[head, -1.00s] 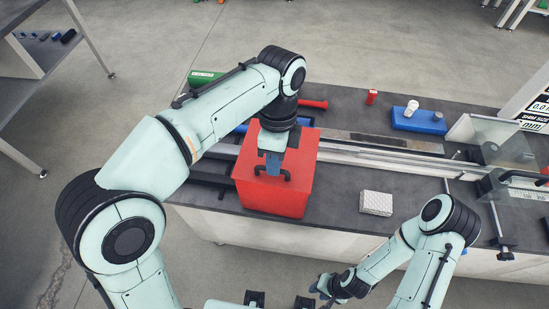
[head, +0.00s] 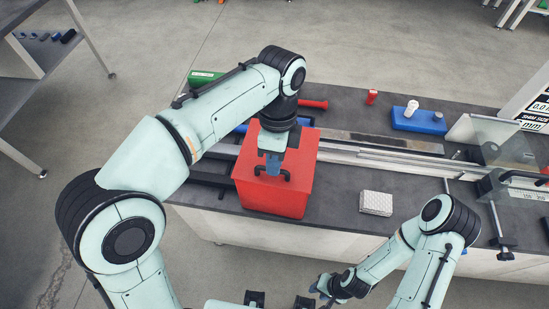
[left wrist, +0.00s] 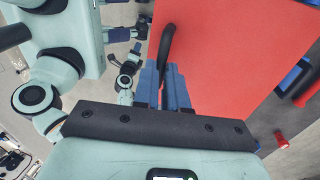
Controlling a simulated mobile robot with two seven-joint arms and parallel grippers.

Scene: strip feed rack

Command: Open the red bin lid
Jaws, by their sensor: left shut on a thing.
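The red bin (head: 275,200) stands near the front edge of the dark worktop, and its lid (head: 303,158) lies flat on top. A black handle (head: 258,170) sits on the lid. My left gripper (head: 273,168) points down at the lid from above, with its blue fingers shut on the handle. In the left wrist view the fingers (left wrist: 165,88) close around the handle (left wrist: 167,45) above the red lid (left wrist: 230,60), and they hide part of it. My right gripper (head: 323,286) is low in front of the bench, away from the bin, and its jaws are too small to judge.
Metal rails (head: 370,157) run along the bench to the right of the bin. A white block (head: 376,203) lies on the worktop to the right. A blue tray (head: 418,121) and a red cylinder (head: 372,97) are behind. Clear worktop lies between bin and white block.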

